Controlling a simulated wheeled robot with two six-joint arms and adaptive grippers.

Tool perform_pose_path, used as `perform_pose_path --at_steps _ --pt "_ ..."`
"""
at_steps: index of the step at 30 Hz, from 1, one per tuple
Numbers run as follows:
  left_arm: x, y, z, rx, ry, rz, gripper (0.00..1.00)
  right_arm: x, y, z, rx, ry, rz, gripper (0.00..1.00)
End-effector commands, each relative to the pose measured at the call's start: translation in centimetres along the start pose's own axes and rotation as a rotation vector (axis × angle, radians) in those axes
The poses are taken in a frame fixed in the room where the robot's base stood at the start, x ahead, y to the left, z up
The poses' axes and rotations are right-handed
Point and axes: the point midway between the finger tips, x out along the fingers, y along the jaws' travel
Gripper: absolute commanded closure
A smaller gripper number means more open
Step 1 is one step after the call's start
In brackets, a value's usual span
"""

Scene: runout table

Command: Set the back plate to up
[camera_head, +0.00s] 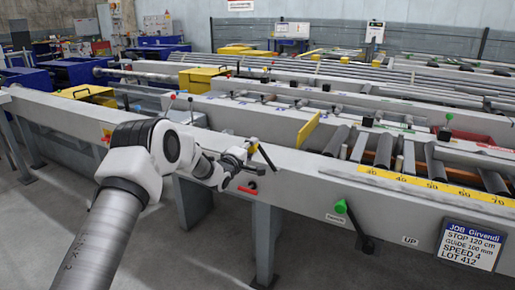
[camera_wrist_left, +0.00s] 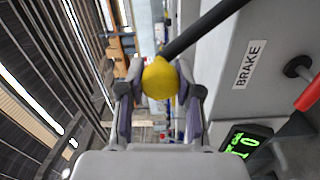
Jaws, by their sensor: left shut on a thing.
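My left gripper (camera_head: 246,165) is at the front rail of the runout table. In the left wrist view its fingers (camera_wrist_left: 160,92) are shut on the yellow knob (camera_wrist_left: 160,78) of a black lever (camera_wrist_left: 205,30). The lever's black rod also shows in the head view (camera_head: 267,157). A BRAKE label (camera_wrist_left: 250,64) is on the grey panel beside it. A yellow plate (camera_head: 309,131) stands upright at the table; I cannot tell whether it is the back plate. A green-knobbed lever (camera_head: 341,206) points up and left, toward a small label and away from the UP label (camera_head: 410,240). My right gripper is not in view.
A red handle (camera_head: 247,190) is just below my left gripper and shows in the wrist view (camera_wrist_left: 307,95). A green digital display (camera_wrist_left: 244,147) is near it. A job sign (camera_head: 470,245) hangs at the right. Rollers (camera_head: 384,150) and a yellow scale (camera_head: 437,188) lie behind the front rail.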

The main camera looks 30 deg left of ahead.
Motion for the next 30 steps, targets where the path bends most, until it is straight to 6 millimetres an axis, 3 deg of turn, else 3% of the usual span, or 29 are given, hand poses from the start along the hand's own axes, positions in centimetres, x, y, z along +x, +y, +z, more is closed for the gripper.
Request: perform_pose_path --at_steps 9,23,24,25,26,30 --pt "0.0 -0.97 -0.89 -0.105 0.001 0.001 1.0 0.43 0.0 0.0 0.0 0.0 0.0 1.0" --pt "-0.02 -1.16 -0.97 -0.12 0.001 -0.001 1.0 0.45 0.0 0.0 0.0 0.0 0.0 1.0" --pt "-0.02 -1.17 -0.97 -0.12 0.001 -0.001 0.56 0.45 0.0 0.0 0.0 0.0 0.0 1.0" --pt "-0.02 -1.18 -0.97 -0.119 0.001 -0.002 0.45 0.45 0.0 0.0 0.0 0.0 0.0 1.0" --pt "-0.02 -1.18 -0.96 -0.119 0.001 -0.002 0.41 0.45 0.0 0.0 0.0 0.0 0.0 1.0" --pt "-0.02 -1.15 -0.94 -0.118 0.0 -0.001 0.41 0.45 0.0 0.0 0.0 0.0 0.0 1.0"
